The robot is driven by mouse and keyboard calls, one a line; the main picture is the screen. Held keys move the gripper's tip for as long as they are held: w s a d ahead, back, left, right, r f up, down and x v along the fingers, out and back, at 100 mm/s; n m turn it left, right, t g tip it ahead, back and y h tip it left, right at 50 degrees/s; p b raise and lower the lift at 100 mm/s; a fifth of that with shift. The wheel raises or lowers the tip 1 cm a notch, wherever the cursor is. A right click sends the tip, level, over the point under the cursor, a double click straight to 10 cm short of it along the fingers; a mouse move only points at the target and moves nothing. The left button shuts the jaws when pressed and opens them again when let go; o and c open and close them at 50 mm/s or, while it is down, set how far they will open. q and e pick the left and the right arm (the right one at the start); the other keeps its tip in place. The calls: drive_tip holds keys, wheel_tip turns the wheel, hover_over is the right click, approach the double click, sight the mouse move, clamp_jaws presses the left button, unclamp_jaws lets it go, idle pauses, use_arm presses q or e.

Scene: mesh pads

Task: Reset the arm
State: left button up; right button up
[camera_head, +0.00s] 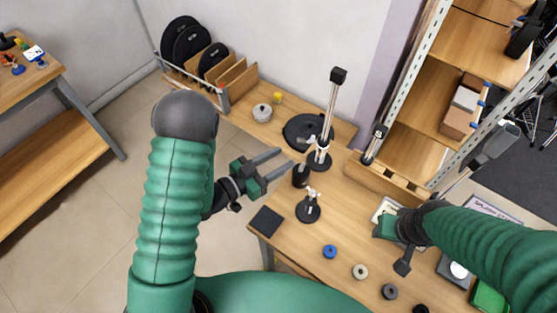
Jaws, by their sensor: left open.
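My left arm rises from the bottom left of the head view, and its gripper (277,167) is open and empty. Its fingers point right, by the left edge of the workbench (343,237), close to a black cylinder (300,176); I cannot tell whether they touch. My right arm comes in from the right. Its gripper (398,262) is over the right part of the bench, seen from above and partly hidden by its own wrist, so its jaw opening is unclear.
Black stands (309,209) and a round black plate (301,131) crowd the bench's middle. A dark square pad (266,221) lies at its left edge. A blue ring (330,251) and grey rings lie in front. A metal shelf (410,95) stands at right. Floor is free at left.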

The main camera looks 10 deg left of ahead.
use_arm(q)
drive_tip(key=shift+s, duration=0.1)
idle(0.4)
drive_tip(key=w+a+f+n+g+y, duration=0.2)
drive_tip(key=a+n+g+y, duration=0.1)
drive_tip(key=a+y, duration=0.5)
drive_tip(key=s+r+n+g+y, duration=0.1)
drive_tip(key=s+n+g, duration=0.3)
drive_tip(key=s, duration=1.2)
drive_tip(key=g+y, duration=0.1)
drive_tip(key=g, duration=0.2)
drive_tip(key=shift+a+r+n+y, duration=0.25)
drive_tip(key=shift+r+n+y, duration=0.05)
drive_tip(key=shift+n, duration=0.1)
